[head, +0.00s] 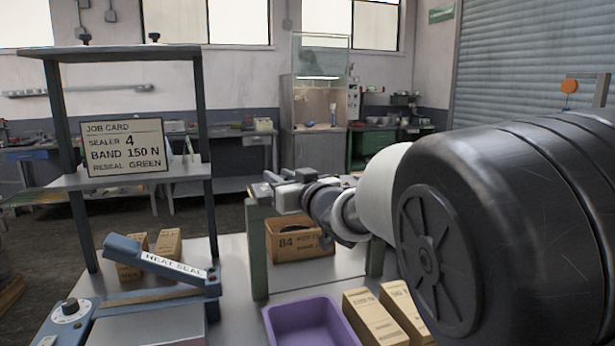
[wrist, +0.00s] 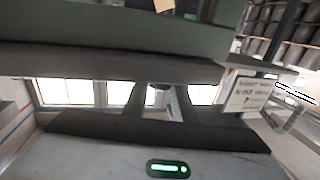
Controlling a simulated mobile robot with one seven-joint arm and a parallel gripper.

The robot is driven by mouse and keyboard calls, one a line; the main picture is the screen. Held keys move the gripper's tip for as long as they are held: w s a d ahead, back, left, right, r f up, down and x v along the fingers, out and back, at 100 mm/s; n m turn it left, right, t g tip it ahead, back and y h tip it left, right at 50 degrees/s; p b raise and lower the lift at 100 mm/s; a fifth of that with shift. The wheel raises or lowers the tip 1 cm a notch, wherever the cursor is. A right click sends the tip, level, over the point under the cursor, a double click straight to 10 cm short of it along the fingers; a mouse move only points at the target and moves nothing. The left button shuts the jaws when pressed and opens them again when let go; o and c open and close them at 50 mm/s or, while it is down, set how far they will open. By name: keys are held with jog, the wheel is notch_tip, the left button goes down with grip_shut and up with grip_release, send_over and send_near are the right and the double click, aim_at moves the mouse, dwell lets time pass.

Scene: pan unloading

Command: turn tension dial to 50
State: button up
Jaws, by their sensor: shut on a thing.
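My gripper (head: 268,191) is at the top left of a green upright frame (head: 259,250) in the head view, shut on a small part there. That part is too small and too hidden to make out, so I cannot read a tension dial or its pointer. In the wrist view my dark fingers (wrist: 163,98) reach up to a wide grey-green bar (wrist: 110,32), which hides their tips. A job card (head: 125,147) on the shelf reads sealer 4, band 150 N, reseal green.
A heat sealer (head: 160,262) with a white-based knob (head: 69,309) stands at the lower left. A purple tray (head: 312,325), cartons (head: 372,316) and a box marked 84 (head: 298,247) are near the frame. A steel shelf rack (head: 115,52) rises at the left.

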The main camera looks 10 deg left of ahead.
jog(key=shift+r, duration=0.1)
jog(key=o, duration=1)
jog(key=shift+o, duration=0.2)
jog(key=v, duration=1.7)
jog(key=shift+p, duration=0.4)
jog(key=shift+s+d, duration=0.15)
